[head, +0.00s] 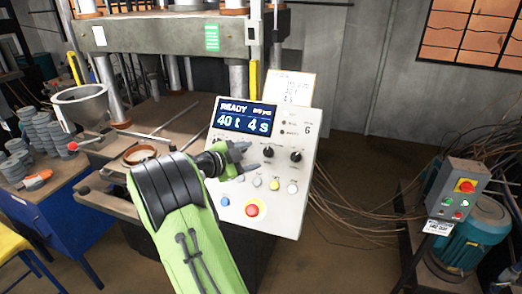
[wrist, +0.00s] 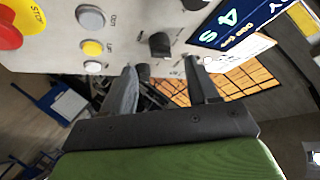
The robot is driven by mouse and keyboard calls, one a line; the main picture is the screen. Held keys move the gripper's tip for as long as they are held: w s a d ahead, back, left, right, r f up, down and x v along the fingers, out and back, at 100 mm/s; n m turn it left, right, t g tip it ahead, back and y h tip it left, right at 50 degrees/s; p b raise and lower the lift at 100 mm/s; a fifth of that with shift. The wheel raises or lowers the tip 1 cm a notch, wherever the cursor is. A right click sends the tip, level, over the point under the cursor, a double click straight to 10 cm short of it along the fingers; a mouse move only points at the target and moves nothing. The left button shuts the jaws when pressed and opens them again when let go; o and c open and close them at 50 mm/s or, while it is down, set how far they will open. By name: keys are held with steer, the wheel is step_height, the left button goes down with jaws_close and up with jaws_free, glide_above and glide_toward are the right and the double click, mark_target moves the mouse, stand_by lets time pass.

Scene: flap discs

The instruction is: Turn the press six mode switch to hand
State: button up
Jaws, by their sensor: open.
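The press six control panel (head: 312,150) is a pale tilted box marked 6, with a lit display (head: 247,118) reading READY, 40 t, 4 s. Two black knobs show on it, a middle knob (head: 268,152) and a right knob (head: 295,156). Their labels are too small for me to tell which is the mode switch or its setting. My gripper (head: 249,158) is open and empty, in front of the panel just left of the middle knob. Another dark knob (wrist: 194,4) is cut off at the top edge.
Below the knobs are a red stop button (head: 252,210), a yellow button (head: 274,184) and white and blue buttons. A paper note (head: 290,86) stands behind the panel. A grey switch box (head: 457,188) and cables are at the right. A metal funnel (head: 82,104) is left.

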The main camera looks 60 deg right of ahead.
mark_target(266, 152)
steer(key=p+x, duration=0.1)
steer(key=x, duration=0.5)
steer(key=shift+s+d, duration=0.1)
steer(key=shift+d, duration=0.15)
steer(key=c, duration=1)
steer(key=shift+f, duration=0.1)
